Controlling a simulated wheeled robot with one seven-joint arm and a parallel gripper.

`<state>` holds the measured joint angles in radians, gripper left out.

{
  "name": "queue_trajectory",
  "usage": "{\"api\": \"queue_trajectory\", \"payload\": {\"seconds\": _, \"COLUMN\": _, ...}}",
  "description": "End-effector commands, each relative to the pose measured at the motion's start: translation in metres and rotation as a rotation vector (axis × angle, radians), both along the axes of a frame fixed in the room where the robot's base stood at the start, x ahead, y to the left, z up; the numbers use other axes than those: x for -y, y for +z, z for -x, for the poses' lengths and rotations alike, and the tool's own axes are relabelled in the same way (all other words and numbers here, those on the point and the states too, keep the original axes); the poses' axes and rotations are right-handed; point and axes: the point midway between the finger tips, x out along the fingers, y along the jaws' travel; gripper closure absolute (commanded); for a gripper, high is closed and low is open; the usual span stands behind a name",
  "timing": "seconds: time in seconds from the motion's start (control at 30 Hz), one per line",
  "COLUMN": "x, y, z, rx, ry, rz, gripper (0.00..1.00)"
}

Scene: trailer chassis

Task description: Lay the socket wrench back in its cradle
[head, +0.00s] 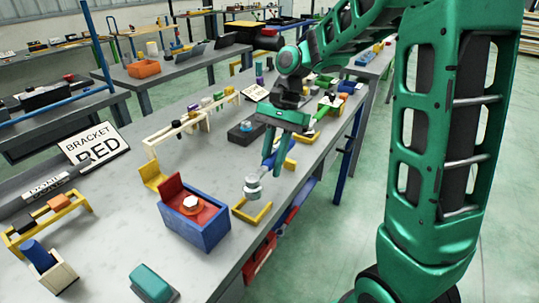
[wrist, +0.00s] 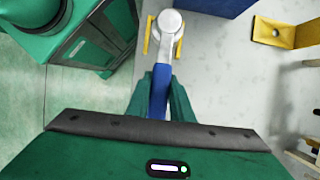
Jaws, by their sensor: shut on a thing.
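The socket wrench has a silver round head (head: 252,187) and a blue handle (wrist: 161,90). My gripper (head: 272,162) is shut on the blue handle, and its green fingers flank the handle in the wrist view (wrist: 160,98). The silver head (wrist: 170,22) points away from my gripper. A yellow bracket (head: 250,214), which looks like the cradle, stands near the bench's front edge. In the head view the wrench head is just above and behind it. In the wrist view yellow pieces (wrist: 148,36) show on both sides of the head. Whether they touch cannot be told.
A blue box (head: 205,233) with a red insert and a white hex part stands left of the bracket. A yellow angle bracket (head: 153,176) is behind it. A teal block (head: 152,283) lies at the front. The grey bench (head: 120,230) has free room left of the box.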

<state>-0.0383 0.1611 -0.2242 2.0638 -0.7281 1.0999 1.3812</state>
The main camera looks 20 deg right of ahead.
Motion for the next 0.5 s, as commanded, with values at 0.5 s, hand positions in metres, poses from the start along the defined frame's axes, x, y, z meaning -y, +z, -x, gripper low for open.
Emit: {"api": "queue_trajectory", "payload": {"seconds": 0.5, "x": -0.001, "y": -0.04, "z": 0.0, "rx": 0.0, "ry": 0.002, "rz": 0.0, "gripper": 1.0}}
